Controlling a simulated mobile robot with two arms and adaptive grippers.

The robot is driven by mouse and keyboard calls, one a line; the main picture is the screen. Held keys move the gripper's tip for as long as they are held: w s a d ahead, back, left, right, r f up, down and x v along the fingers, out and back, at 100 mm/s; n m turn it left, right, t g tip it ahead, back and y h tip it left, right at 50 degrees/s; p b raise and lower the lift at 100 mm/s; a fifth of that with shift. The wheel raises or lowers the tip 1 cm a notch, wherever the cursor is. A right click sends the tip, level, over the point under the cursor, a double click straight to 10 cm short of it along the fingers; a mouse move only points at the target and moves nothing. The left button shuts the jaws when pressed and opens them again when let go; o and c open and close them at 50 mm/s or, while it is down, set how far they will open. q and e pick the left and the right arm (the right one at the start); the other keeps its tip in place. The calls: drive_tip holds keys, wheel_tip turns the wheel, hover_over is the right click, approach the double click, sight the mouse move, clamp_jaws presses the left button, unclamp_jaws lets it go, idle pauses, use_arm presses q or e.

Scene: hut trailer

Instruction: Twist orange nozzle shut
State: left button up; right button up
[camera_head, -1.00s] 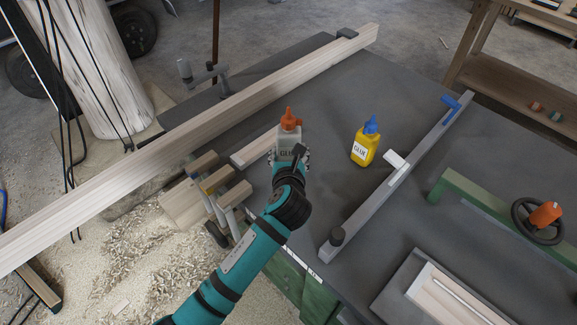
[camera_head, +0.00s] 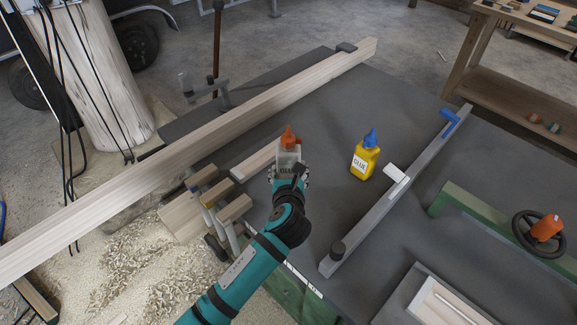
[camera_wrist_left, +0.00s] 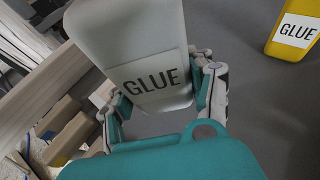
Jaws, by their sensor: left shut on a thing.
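A white glue bottle (camera_head: 288,158) with an orange nozzle (camera_head: 289,137) stands upright, as far as I can tell, at the middle of the dark worktable. My left gripper (camera_head: 290,175) is shut on the lower part of this bottle. In the left wrist view the bottle (camera_wrist_left: 130,40) with its GLUE label fills the space between my left gripper's fingers (camera_wrist_left: 165,100). The nozzle is outside the wrist view. Whether the bottle's base touches the table is hidden by my gripper. My right gripper is not in view.
A yellow glue bottle (camera_head: 364,160) with a blue nozzle stands to the right. A long wooden beam (camera_head: 200,135) and several wood-handled clamps (camera_head: 215,195) lie to the left. Bare table (camera_head: 330,105) lies behind the bottles.

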use_arm(q)
drive_tip(key=shift+f, duration=2.8)
drive_tip(key=shift+f, duration=0.1)
drive_tip(key=shift+f, duration=0.3)
drive_tip(key=shift+f, duration=0.2)
